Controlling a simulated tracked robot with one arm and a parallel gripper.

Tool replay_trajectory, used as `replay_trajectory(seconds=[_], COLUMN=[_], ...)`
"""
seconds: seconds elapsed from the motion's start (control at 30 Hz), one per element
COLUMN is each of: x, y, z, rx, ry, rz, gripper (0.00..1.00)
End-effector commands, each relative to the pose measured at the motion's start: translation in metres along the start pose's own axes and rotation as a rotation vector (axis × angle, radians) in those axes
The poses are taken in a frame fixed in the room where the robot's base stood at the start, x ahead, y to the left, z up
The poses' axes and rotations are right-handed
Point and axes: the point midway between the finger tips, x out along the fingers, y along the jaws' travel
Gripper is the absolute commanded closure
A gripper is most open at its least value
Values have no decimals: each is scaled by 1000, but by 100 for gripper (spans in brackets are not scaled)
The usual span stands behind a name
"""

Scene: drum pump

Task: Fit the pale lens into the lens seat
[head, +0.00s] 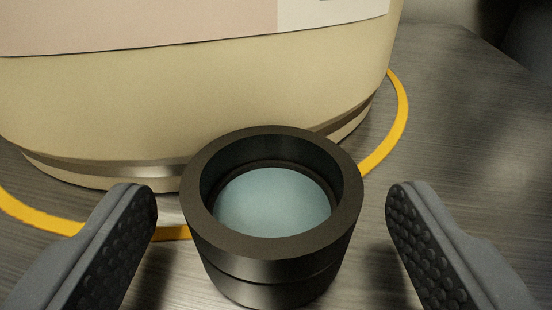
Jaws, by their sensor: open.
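A dark round cup-like seat (203,231) stands upright between the two fingers of my gripper (271,212), in the lower middle of the head view. The pale blue-green lens (272,203) lies inside it, below the rim and within an inner ring. It looks about level; whether it is fully down cannot be told. My gripper is open, with a textured finger on each side of the seat. There is a visible gap on both sides, and neither finger appears to touch it. The seat's base is cut off by the picture's lower edge.
A large cream drum (200,105) with a label stands close behind the seat and fills the upper left. A yellow ring (398,115) is marked on the grey floor around the drum. The grey surface (470,130) at right is clear.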

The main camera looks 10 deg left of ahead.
Motion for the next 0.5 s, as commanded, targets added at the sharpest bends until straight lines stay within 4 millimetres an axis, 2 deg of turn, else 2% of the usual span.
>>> replay_trajectory(seconds=[0.17, 0.33, 0.5], x=[0, 0, 0], y=[0, 0, 1], z=[-1, -1, -1], rx=[0, 0, 1], ry=[0, 0, 0], rz=[1, 1, 1], gripper=[27, 74, 81])
